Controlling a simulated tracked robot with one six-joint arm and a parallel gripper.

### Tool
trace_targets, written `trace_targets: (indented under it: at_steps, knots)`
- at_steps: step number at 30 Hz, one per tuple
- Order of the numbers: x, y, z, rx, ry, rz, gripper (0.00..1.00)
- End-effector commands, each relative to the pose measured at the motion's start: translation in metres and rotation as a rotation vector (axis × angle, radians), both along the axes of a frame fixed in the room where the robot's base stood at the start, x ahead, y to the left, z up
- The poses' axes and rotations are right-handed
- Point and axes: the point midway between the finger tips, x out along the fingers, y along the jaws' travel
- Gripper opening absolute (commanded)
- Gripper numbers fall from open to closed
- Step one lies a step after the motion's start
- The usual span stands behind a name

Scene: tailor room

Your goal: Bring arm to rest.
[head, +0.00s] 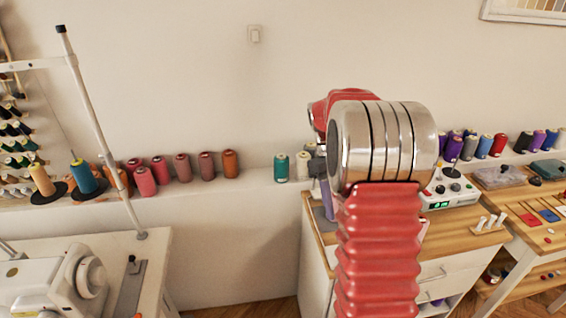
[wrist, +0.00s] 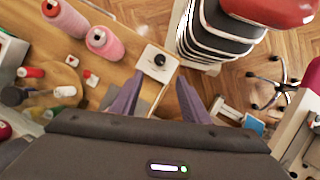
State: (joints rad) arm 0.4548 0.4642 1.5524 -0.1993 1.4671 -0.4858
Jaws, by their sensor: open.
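My arm rises in the middle of the head view, with red ribbed bellows and a shiny metal joint. It hides part of the wooden-topped cabinet behind it, and I cannot make out my gripper clearly there. In the wrist view, my gripper (wrist: 160,88) shows two purple fingers spread apart, with nothing held between them. A white box with a black knob (wrist: 155,63) appears just beyond the fingertips. I cannot tell how far below it lies.
Pink spools (wrist: 103,40) stand on a wooden surface (wrist: 118,62) at left in the wrist view. In the head view, a sewing machine (head: 62,285) is at lower left, a wall ledge (head: 240,192) holds several spools, and a control box (head: 450,188) sits right of my arm.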

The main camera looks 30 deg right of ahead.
Motion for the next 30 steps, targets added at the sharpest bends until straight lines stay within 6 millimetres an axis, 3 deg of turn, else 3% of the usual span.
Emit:
trace_targets:
  at_steps: [9,14,20,30]
  knots:
    - [0.005,-0.002,-0.002,-0.022,-0.024,-0.037,0.42]
    - [0.003,0.006,-0.026,-0.036,-0.053,-0.108,0.42]
    - [-0.009,0.026,-0.027,-0.054,-0.116,-0.174,0.42]
    - [-0.029,0.078,-0.005,-0.076,-0.256,-0.232,0.42]
